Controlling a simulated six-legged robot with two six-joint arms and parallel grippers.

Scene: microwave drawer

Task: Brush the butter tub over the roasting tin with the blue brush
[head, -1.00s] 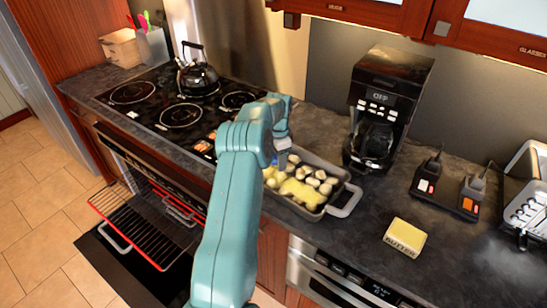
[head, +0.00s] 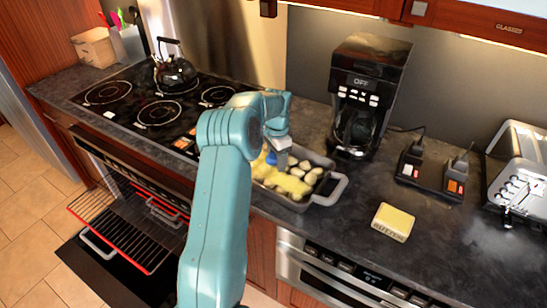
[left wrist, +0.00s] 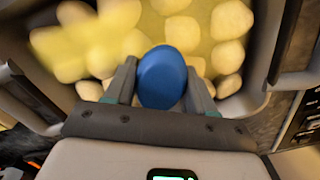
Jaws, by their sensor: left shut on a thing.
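The roasting tin (head: 326,194) is grey with side handles and sits on the counter, holding several pale round pieces and a yellow spread. My left gripper (head: 277,155) is above the tin. In the left wrist view my left gripper (left wrist: 160,85) is shut on the blue brush (left wrist: 162,77), whose rounded blue end shows between the fingers. The brush's far end is hidden. A yellow patch (left wrist: 85,38) lies over the pieces in the tin. The butter tub (head: 393,221), a yellow block marked BUTTER, stands on the counter right of the tin. My right gripper is not in view.
A coffee maker (head: 362,100) stands behind the tin. Two charger-like devices (head: 433,172) and a toaster (head: 520,172) are at the right. The stove with a kettle (head: 175,72) is at the left. The oven door is open with a rack (head: 120,225) out.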

